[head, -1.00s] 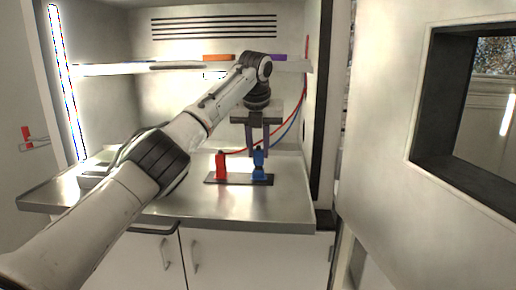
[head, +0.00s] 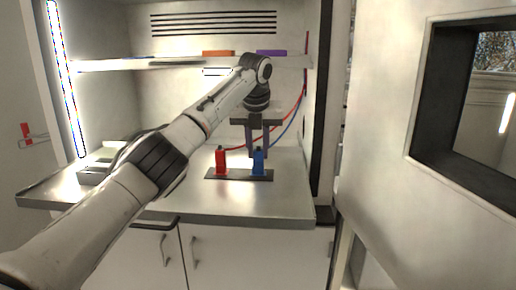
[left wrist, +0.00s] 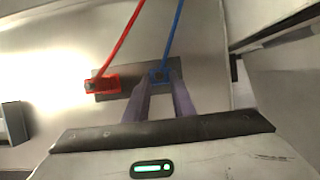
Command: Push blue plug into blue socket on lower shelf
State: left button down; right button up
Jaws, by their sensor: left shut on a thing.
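The blue socket (head: 258,163) stands upright on the right end of a dark base plate (head: 239,178), on the steel lower shelf (head: 240,208). My left gripper (head: 258,151) points down directly over it, its purple-grey fingers shut. In the left wrist view the fingertips (left wrist: 160,84) close around the blue plug (left wrist: 160,76) with the blue cable (left wrist: 172,35) running up from it. The plug is mostly hidden between the fingers; it is at or just above the socket's top, and I cannot tell how deep it sits. My right gripper is not in view.
A red socket (head: 221,163) with a red cable stands on the same plate, left of the blue one. An orange block (head: 218,53) and a purple block (head: 271,52) lie on the upper shelf. A cabinet wall (head: 323,100) bounds the right; the front of the lower shelf is clear.

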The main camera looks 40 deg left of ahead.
pick_arm(q)
jog(key=c, duration=1.4)
grip_release()
jog(key=shift+r, duration=0.1)
jog(key=v, duration=1)
jog(key=shift+s+r, duration=0.1)
